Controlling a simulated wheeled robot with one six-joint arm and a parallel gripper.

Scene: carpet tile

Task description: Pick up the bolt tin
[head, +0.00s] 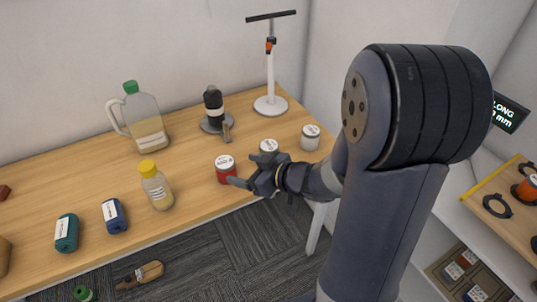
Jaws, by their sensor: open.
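Several small tins with white lids stand near the right end of the wooden table. One is a red tin (226,171), one a pale tin (268,146) partly behind my gripper, and one a grey-white tin (310,138) farther right. The lid labels are too small to read, so I cannot tell which is the bolt tin. My gripper (246,172) is open beside the red tin, at its right and near the table's front edge. One finger reaches close to the red tin's base; I cannot tell whether it touches.
A brown bottle (140,275) lies on the carpet. A shelf (478,215) is at right.

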